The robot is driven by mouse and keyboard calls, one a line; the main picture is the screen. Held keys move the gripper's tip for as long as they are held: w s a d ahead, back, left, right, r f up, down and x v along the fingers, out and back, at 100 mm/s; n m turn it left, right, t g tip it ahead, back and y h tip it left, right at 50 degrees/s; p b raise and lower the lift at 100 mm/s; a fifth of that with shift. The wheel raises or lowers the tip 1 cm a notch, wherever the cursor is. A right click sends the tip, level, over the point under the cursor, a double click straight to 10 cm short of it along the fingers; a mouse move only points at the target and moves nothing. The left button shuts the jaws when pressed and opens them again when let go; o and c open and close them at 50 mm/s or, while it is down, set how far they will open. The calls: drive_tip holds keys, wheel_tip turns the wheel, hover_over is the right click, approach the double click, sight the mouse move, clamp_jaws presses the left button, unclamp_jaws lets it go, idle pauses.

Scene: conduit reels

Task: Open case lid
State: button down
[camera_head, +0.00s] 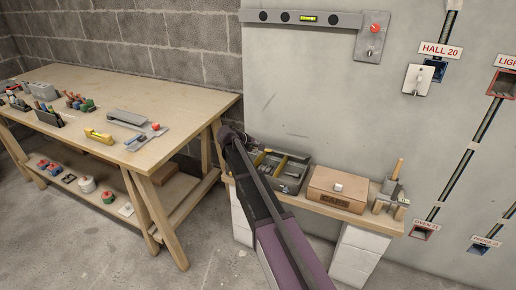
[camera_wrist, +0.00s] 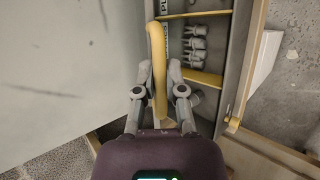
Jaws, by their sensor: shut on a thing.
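The grey case (camera_head: 292,186) stands on the left of a low wooden bench, with its inside and yellow dividers in sight. In the wrist view the case (camera_wrist: 237,55) is on the right, and several grey fittings (camera_wrist: 195,45) lie in its compartments. My gripper (camera_wrist: 158,92) is shut on a yellow handle (camera_wrist: 156,45), which stands up between its two fingers at the case's left side. The lid itself is seen nearly edge-on and is hard to make out. In the head view my arm hides the gripper and part of the case.
A brown box (camera_head: 325,196) and a wooden-handled tool in a holder (camera_head: 391,187) stand right of the case. The wall panel (camera_head: 310,90) rises close behind. A workbench (camera_head: 150,85) with tools is at left, with clear floor in front.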

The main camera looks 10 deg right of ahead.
drive_tip(key=w+d+r+n+g+y+p, duration=0.1)
drive_tip(key=w+d+r+g+y+p, duration=0.2)
drive_tip(key=w+d+r+p, duration=0.5)
drive_tip(key=shift+w+d+r+g+y+p, duration=0.15)
drive_tip(key=shift+w+r+g+y+p, duration=0.25)
drive_tip(key=shift+w+r+p, duration=2.05)
drive_tip(key=shift+s+f+p, duration=0.65)
drive_tip(key=shift+f+p, duration=0.15)
drive_tip(key=shift+f, duration=0.2)
drive_tip(key=c, duration=0.7)
unclamp_jaws()
drive_tip(key=shift+s, duration=0.1)
